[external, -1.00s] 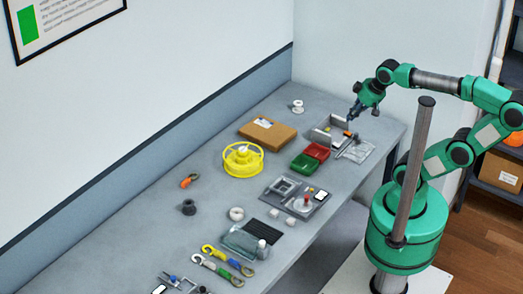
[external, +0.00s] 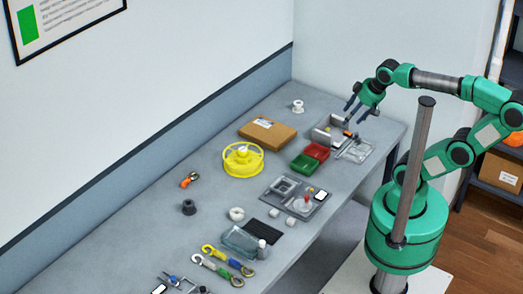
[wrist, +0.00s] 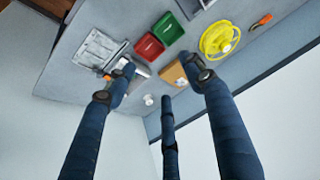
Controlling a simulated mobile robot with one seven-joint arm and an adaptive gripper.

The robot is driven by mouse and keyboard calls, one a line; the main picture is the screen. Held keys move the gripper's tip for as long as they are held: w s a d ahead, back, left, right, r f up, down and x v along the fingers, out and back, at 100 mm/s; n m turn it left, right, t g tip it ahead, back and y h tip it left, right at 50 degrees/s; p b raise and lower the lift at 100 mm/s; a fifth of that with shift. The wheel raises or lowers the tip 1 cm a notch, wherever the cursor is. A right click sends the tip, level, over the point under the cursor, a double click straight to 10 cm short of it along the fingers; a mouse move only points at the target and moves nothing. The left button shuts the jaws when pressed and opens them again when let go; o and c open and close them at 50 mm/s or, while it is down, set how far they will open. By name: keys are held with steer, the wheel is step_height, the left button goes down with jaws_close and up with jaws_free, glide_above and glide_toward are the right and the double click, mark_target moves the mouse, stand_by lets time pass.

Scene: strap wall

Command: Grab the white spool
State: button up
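A small white spool (external: 298,106) stands on the far end of the grey table, near the wall corner. In the wrist view the white spool (wrist: 148,100) shows beyond and between my spread fingers, uncovered. My gripper (external: 355,111) hangs above the table to the right of the spool, apart from it. Its dark blue fingers are spread wide with nothing between them; they also show in the wrist view (wrist: 158,76).
A metal bracket tray (external: 355,148), red bin (external: 317,151) and green bin (external: 304,164) lie near my gripper. A cardboard box (external: 268,132) and yellow reel (external: 243,160) lie nearer the camera. Table around the spool is clear; the wall rises behind.

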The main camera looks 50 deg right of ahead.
stand_by(0.3)
steer(key=w+d+r+n+g+p, duration=0.1)
steer(key=w+d+r+p, duration=0.15)
steer(key=w, duration=0.55)
steer(key=w+d+r+g+p, duration=0.1)
steer(key=w+d+r, duration=0.2)
steer(key=w, duration=0.5)
steer(key=n+g+p, duration=0.4)
steer(key=p, duration=0.5)
glide_above(298, 106)
steer(key=w+d, duration=0.1)
steer(key=d, duration=0.1)
step_height(298, 106, down, 22)
steer(key=shift+w+d, duration=0.1)
steer(key=shift+f, duration=0.1)
steer(key=shift+f+b, duration=0.8)
steer(key=shift+f, duration=3.45)
